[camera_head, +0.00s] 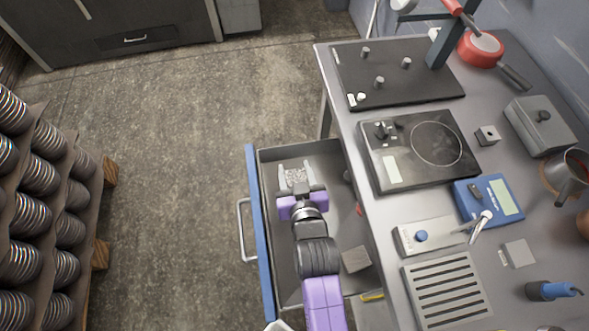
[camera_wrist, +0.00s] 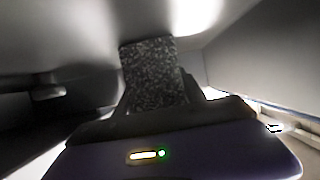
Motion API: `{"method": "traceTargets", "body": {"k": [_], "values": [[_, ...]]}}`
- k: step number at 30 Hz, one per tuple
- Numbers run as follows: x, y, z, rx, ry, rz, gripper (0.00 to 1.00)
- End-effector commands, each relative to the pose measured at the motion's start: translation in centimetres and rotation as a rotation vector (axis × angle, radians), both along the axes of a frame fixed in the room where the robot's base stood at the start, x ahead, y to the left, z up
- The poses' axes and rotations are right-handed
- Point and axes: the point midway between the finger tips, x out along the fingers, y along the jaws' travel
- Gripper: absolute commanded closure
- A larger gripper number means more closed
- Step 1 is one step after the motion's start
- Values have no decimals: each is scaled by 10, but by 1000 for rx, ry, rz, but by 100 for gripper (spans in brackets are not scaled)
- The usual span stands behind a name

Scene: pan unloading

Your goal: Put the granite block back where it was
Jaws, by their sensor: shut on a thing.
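The granite block (camera_head: 295,174) is a small speckled grey block between the fingers of my gripper (camera_head: 296,176), inside the open drawer (camera_head: 279,230) in the head view. In the wrist view the block (camera_wrist: 149,75) is dark and speckled, with my gripper's fingers (camera_wrist: 155,95) on both sides of it. My gripper is shut on it. The drawer walls rise around it. Whether the block touches the drawer floor cannot be told.
A plain grey-brown block (camera_head: 356,259) lies in the drawer right of my arm. The workbench (camera_head: 335,75) on the right carries a hotplate-like device (camera_head: 395,160), a blue scale (camera_head: 488,200) and a slotted plate (camera_head: 447,290). A stacked rack (camera_head: 45,200) stands at the left, with clear floor between.

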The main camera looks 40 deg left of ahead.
Motion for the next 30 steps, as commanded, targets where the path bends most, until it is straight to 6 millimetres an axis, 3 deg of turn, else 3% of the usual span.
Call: {"method": "traceTargets", "body": {"k": [2, 3, 6, 18, 30], "values": [[1, 1, -1, 3, -3, 0, 100], [0, 0, -2, 0, 0, 0, 49], [0, 0, -2, 0, 0, 0, 31], [-1, -1, 1, -1, 0, 0, 31], [-44, -53, 27, -2, 0, -1, 31]]}}
